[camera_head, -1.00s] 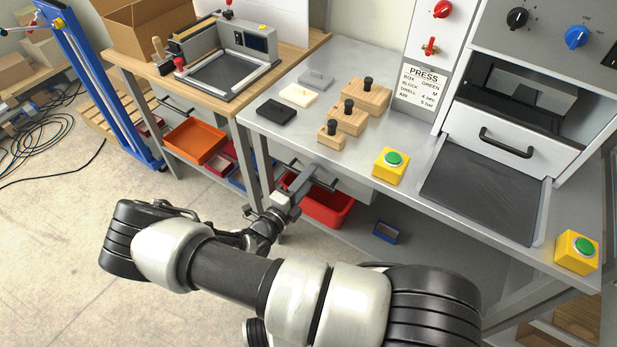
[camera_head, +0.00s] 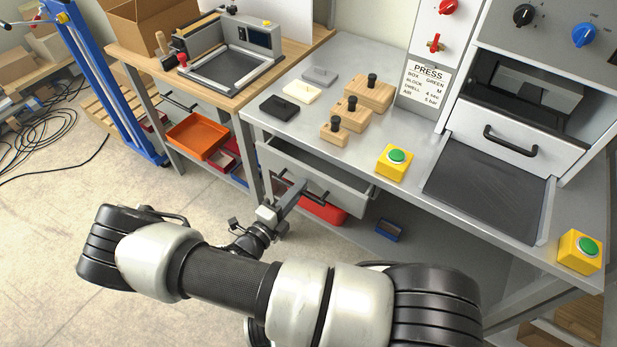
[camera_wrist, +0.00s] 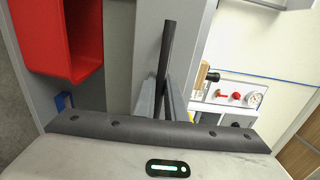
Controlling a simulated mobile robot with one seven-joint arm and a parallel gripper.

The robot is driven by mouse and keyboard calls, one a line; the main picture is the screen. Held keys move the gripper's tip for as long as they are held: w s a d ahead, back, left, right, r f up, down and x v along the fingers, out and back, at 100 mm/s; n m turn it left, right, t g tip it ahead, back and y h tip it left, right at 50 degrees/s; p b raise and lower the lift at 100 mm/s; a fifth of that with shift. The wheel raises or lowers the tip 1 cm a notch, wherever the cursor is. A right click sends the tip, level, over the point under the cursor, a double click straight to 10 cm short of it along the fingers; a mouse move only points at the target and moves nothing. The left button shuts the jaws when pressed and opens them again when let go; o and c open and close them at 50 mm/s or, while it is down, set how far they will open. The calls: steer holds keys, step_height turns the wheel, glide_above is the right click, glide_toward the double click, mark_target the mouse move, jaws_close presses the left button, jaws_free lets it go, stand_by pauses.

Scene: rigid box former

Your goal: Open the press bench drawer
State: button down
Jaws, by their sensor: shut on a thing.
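The press bench drawer (camera_head: 345,191) is a grey drawer under the press bench top, and it stands partly pulled out with its inside showing from above. Its dark bar handle (camera_head: 318,197) is on the front face. My gripper (camera_head: 297,190) is at the drawer front, shut on the handle. In the wrist view the dark handle bar (camera_wrist: 167,45) runs between the fingers of my gripper (camera_wrist: 168,95). The exact contact of the fingertips is too small to tell in the head view.
A red bin (camera_head: 325,210) and a small blue box (camera_head: 388,230) sit below the drawer. Wooden blocks with knobs (camera_head: 352,112) and a yellow button box (camera_head: 395,162) stand on the bench top (camera_head: 300,135). Open floor (camera_head: 60,240) lies at the left.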

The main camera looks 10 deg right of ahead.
steer(key=b+v, duration=0.2)
steer(key=v, duration=1.4)
steer(key=shift+a, duration=0.25)
steer(key=shift+s, duration=0.15)
steer(key=c, duration=1.8)
jaws_free()
steer(key=b+v, duration=0.1)
steer(key=v, duration=1.6)
steer(key=shift+a+b, duration=0.25)
steer(key=shift+b, duration=0.05)
